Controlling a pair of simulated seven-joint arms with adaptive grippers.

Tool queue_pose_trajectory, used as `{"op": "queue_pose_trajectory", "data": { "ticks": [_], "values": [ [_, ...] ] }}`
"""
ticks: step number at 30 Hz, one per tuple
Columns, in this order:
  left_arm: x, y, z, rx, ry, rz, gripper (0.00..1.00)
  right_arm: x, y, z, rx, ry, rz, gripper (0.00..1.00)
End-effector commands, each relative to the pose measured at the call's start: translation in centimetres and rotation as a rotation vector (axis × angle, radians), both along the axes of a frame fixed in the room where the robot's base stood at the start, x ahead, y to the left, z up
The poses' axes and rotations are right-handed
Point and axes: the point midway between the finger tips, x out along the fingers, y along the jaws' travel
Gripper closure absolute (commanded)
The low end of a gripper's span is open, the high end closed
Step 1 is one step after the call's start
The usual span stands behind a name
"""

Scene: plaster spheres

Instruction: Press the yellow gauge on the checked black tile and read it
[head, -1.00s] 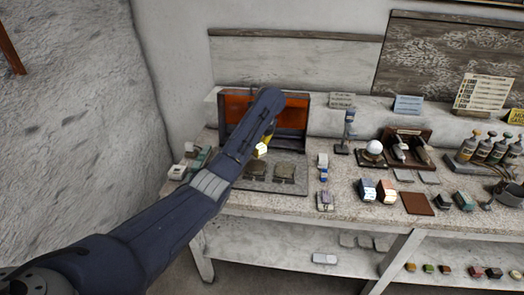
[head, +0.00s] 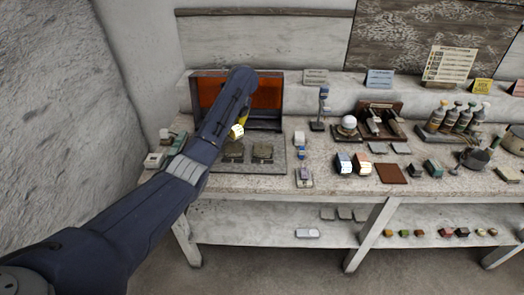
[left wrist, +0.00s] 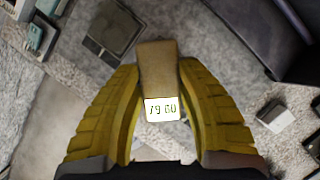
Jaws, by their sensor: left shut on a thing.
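My left gripper (head: 241,120) is shut on the yellow gauge (head: 236,132) and holds it over the bench. In the left wrist view the gripper's two yellow fingers (left wrist: 160,78) close on both sides of the gauge's tan body (left wrist: 157,60). Its small lit display (left wrist: 161,109) shows dark digits, which I cannot read surely. Two dark square tiles, a left one (head: 233,153) and a right one (head: 262,152), lie just below the gauge in the head view. One tile (left wrist: 105,30) shows ahead of it in the left wrist view, apart from it. No check pattern is clear. My right gripper is out of view.
The tiles lie on a grey board (head: 277,165). Behind it stands an open orange-lined case (head: 268,95). A blue-and-white stand (head: 301,147), a white sphere (head: 349,122) and a brown square mat (head: 391,174) are to the right. Small green-and-white blocks (head: 154,160) sit at the left.

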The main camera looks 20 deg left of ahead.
Motion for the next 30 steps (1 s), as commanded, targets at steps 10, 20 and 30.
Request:
{"op": "queue_pose_trajectory", "data": {
  "ticks": [10, 20, 30],
  "values": [
    [0.1, -0.2, 0.1, 0.004, -0.001, -0.005, 0.95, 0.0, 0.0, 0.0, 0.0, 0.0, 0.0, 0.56],
    [1.5, -6.2, 0.2, -0.007, -0.006, -0.316, 0.95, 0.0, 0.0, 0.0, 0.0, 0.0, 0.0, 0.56],
    [2.5, -10.6, 0.2, -0.01, -0.006, -0.677, 0.95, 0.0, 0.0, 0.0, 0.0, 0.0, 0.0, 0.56]
  ]
}}
